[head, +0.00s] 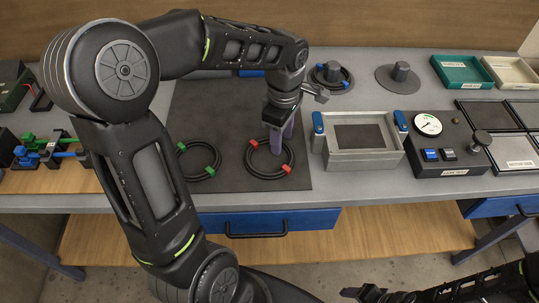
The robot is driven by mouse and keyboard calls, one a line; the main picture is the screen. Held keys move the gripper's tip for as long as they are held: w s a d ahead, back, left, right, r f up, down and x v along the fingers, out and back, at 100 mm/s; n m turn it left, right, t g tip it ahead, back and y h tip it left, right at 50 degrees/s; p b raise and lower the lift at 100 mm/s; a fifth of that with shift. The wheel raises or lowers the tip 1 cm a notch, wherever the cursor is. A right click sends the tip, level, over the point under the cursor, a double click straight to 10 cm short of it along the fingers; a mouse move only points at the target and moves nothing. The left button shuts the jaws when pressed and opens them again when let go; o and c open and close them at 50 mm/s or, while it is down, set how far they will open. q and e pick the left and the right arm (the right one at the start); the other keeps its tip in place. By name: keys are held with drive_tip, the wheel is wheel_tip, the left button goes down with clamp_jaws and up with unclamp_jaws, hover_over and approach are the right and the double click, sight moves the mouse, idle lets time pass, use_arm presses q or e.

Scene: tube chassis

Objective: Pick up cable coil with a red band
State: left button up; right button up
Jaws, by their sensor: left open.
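The cable coil with red bands (290,163) lies flat on a dark mat (222,107) on the bench. It is a black ring with two red bands, one at its upper left and one at its lower right. My left gripper (280,148) points down at the coil, its fingers over the ring's upper part. It is open, and I cannot tell whether the fingers touch the cable. My left arm hides part of the mat.
A green-banded coil (215,164) lies left of the red-banded one. A blue-banded coil (347,78) sits around a peg at the back. A grey box with blue clips (362,160) and a gauge unit (448,165) stand to the right. The bench's front edge is close below the coils.

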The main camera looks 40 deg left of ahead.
use_arm(q)
drive_tip(key=shift+c, duration=0.2)
clamp_jaws()
idle(0.4)
